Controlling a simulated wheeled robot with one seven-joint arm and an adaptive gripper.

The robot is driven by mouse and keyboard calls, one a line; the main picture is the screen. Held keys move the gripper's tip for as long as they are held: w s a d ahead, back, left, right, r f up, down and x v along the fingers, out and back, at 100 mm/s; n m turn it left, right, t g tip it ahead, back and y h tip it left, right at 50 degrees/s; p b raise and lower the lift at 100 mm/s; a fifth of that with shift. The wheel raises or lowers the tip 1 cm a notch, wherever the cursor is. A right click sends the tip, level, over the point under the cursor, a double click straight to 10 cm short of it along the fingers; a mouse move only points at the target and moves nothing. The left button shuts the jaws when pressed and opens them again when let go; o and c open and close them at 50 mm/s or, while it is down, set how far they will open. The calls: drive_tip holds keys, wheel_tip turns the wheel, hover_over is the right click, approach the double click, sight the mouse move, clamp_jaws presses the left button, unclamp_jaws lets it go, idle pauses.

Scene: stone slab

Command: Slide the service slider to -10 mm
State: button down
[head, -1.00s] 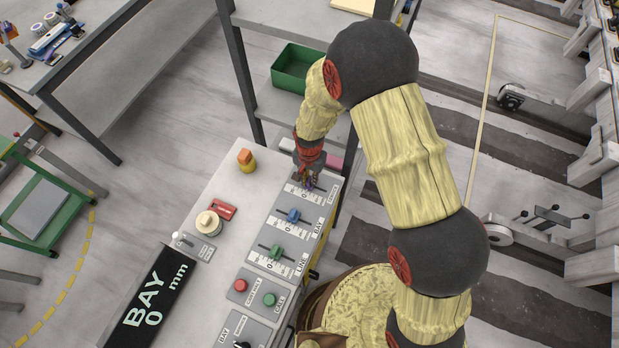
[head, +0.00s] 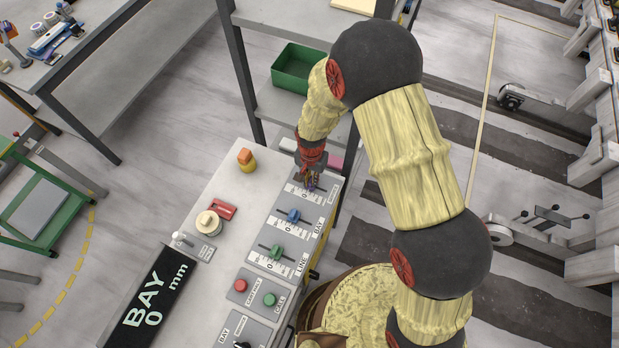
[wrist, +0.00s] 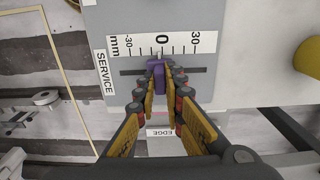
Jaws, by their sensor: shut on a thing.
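The service slider has a purple knob (wrist: 157,76) on a dark slot (wrist: 190,71) in the panel labelled SERVICE (wrist: 104,73). Its printed scale (wrist: 163,42) runs from -30 at left through 0 to 30 at right in the wrist view. The knob sits a little left of the 0 mark; its exact reading cannot be told. My gripper (wrist: 160,88) is shut on the knob, one finger on each side. In the head view my gripper (head: 311,182) is at the far end of the slider row and mostly hides the knob.
Close by are a blue slider knob (head: 294,215) on the BAY panel and a green one (head: 277,252) on the LINE panel. A black display (head: 153,306) reads BAY 0 mm.

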drive_tip(key=shift+s+d, duration=0.2)
drive_tip(key=shift+d, duration=0.3)
drive_tip(key=c, duration=1.9)
unclamp_jaws()
wheel_tip(320, 180, up, 12)
